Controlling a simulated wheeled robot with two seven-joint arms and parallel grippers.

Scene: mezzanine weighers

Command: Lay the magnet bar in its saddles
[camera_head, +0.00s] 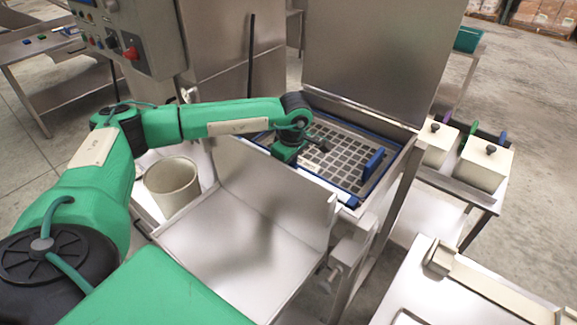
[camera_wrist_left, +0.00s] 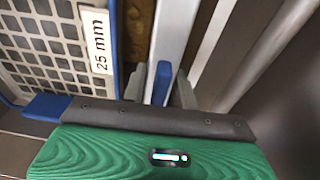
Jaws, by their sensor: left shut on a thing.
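My left gripper (camera_head: 315,146) reaches over the screen grid (camera_head: 340,148) in the steel machine. In the left wrist view its two fingers (camera_wrist_left: 161,90) are shut on a blue tab (camera_wrist_left: 162,80), beside the screen's blue edge and its "25 mm" label (camera_wrist_left: 98,40). I cannot tell what the tab belongs to. A second blue upright tab (camera_head: 372,163) stands at the right of the grid. A long pale bar with a blocky end (camera_head: 490,283) lies on the bench at lower right; I cannot tell if it is the magnet bar. My right gripper is out of view.
A raised steel lid (camera_head: 370,55) stands behind the grid. A steel chute (camera_head: 235,235) lies in front, with a pale bucket (camera_head: 172,186) on its left. Two lidded pale boxes (camera_head: 484,163) stand on a side table at right. A control box (camera_head: 130,35) hangs at upper left.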

